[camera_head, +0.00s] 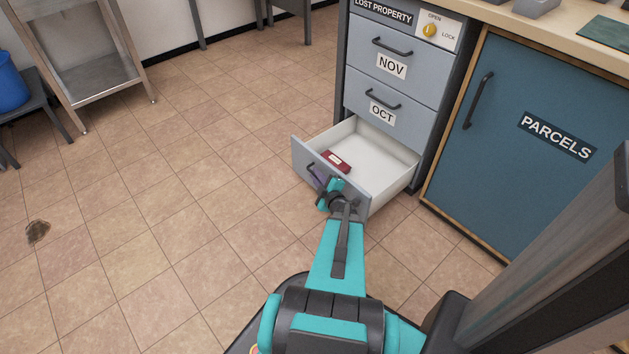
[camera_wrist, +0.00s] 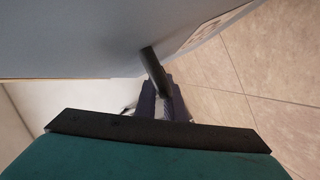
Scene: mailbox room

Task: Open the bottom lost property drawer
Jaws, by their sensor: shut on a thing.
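The bottom lost property drawer (camera_head: 388,193) is pulled well out of the cabinet in the head view, with its white inside (camera_head: 372,150) showing. A small dark red box (camera_head: 336,161) lies inside near the front. My gripper (camera_head: 317,178) is at the outer face of the drawer front, on its dark bar handle (camera_head: 310,170). In the wrist view my gripper (camera_wrist: 165,100) is shut on the handle (camera_wrist: 153,68), which runs between the fingers. My arm hides part of the drawer front, and the drawer's label is mostly hidden.
Above are the shut OCT drawer (camera_head: 381,95) and NOV drawer (camera_head: 399,55), beside a yellow knob (camera_head: 430,30) marked open and lock. A blue PARCELS door (camera_head: 530,130) is shut at the right.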

